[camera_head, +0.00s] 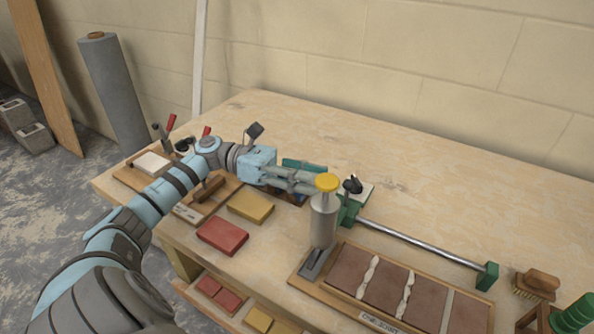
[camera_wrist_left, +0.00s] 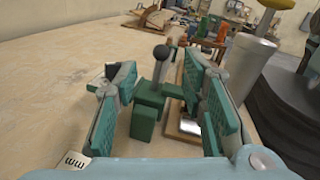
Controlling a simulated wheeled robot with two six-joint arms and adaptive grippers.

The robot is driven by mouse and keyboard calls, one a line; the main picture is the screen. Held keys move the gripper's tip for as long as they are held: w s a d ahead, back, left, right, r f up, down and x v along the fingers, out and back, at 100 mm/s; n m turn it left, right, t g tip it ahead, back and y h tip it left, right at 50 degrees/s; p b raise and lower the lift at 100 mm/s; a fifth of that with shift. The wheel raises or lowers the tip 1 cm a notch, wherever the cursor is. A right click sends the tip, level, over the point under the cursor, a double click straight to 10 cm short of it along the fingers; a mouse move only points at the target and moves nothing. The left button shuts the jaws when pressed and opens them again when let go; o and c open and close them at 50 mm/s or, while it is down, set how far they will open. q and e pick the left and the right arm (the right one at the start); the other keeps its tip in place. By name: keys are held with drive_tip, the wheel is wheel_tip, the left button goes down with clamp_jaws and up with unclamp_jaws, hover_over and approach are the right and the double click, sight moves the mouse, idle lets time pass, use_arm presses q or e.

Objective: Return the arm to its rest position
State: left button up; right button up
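My left arm reaches in from the left in the head view. Its gripper (camera_head: 312,180) is above the table, behind the grey cylinder with a yellow cap (camera_head: 323,222). In the wrist view the gripper's (camera_wrist_left: 160,97) green-padded fingers stand apart, with nothing pinched between them. A green clamp head with a black ball knob (camera_wrist_left: 149,105) shows in the gap beyond them; I cannot tell whether it lies between the pads. The clamp's steel bar (camera_head: 420,243) runs to the right in the head view. My right gripper is in neither view.
A yellow block (camera_head: 250,206) and a red block (camera_head: 222,236) lie below the left forearm. A wooden tray (camera_head: 303,285) with brown tiles and pale joints lies at the front. A brush (camera_head: 538,282) lies at the right. The table's back right is clear.

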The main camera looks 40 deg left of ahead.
use_arm(q)
drive_tip(key=v, duration=0.5)
